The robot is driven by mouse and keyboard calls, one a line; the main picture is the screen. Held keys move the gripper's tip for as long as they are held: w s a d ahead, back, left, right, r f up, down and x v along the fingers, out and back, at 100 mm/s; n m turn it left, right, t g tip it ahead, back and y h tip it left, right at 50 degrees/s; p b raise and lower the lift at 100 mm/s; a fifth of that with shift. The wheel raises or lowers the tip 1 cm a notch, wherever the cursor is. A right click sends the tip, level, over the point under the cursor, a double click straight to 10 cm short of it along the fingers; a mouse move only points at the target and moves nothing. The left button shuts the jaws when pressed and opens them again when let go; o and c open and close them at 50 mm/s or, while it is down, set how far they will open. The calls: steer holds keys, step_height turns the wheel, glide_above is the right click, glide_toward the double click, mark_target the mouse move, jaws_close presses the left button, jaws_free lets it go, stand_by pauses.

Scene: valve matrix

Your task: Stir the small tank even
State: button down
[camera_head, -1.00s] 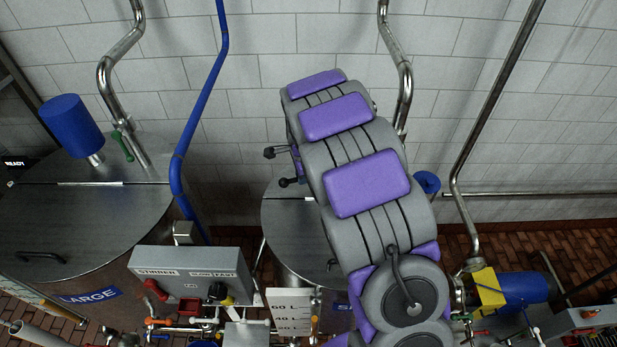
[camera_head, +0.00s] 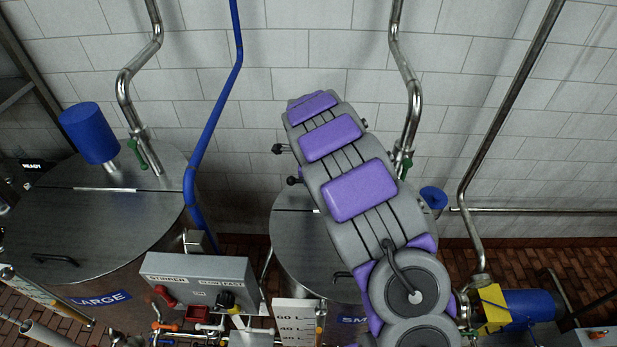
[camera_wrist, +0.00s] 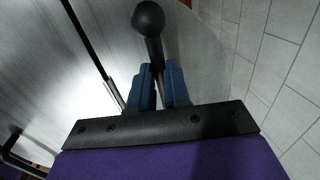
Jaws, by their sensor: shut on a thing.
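The small tank (camera_head: 300,236) stands in the middle of the head view, its steel lid closed and partly hidden behind my arm. Its blue label (camera_head: 352,320) is half covered. In the wrist view, my gripper (camera_wrist: 160,72) has its blue fingers shut on the dark stem of a black ball-ended handle (camera_wrist: 148,18). The ball sticks out beyond the fingertips, above the steel lid (camera_wrist: 50,60). What the stem joins below is hidden. In the head view my fingers are hidden by the arm.
A grey stirrer switch box (camera_head: 200,277) with slow and fast markings stands at front left. The large tank (camera_head: 110,225) is at left, with a blue motor (camera_head: 88,132). A blue pipe (camera_head: 205,130) and steel pipes (camera_head: 412,95) rise along the tiled wall.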

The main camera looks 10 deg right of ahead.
steer(key=shift+w, duration=0.15)
steer(key=c, duration=1.1)
jaws_free()
steer(key=shift+w, duration=0.1)
steer(key=shift+r, duration=0.1)
steer(key=s+a+r+b, duration=0.1)
steer(key=s+r+b, duration=0.1)
steer(key=r, duration=1.4)
steer(key=shift+s+r, duration=0.35)
steer(key=shift+s, duration=0.35)
